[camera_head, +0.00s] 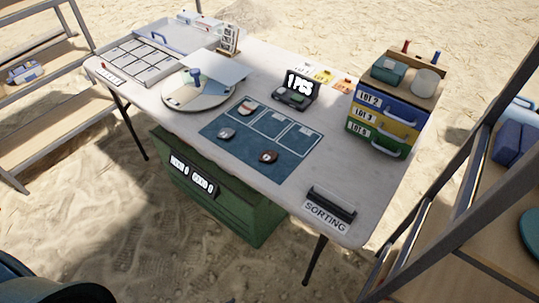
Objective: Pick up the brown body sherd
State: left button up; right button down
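A small dark reddish-brown piece (268,156), which looks like the brown body sherd, lies on the front right part of the blue mat (236,150). It has a pale spot on top. A grey piece (226,133) lies to its left on the same mat. A piece with light and coloured bands (246,108) lies farther back, at the mat's back left. Nothing touches the brown piece. Neither of my grippers is in view.
The mat lies on a long white table (310,190). A round board (202,97) and a divided tray (140,62) stand left, a small black display (295,90) behind. Coloured lot drawers (375,122) stand right, a black holder (331,204) front right. A green crate (225,205) stands below.

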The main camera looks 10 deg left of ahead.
aim_at(266, 156)
jog(key=j+z, duration=0.2)
jog(key=z, duration=0.7)
jog(key=k+j+z, duration=0.1)
jog(key=j+z, duration=0.2)
jog(key=k+j+z, duration=0.1)
jog(key=j+z, duration=0.2)
jog(key=j, duration=0.15)
jog(key=k+j+z, duration=0.15)
jog(key=j+z, duration=0.15)
jog(key=k+j, duration=0.2)
jog(key=j, duration=0.2)
jog(key=k+j+z, duration=0.1)
jog(key=k+j, duration=0.15)
jog(key=j, duration=0.15)
jog(key=k+j, duration=0.25)
jog(key=j, duration=0.15)
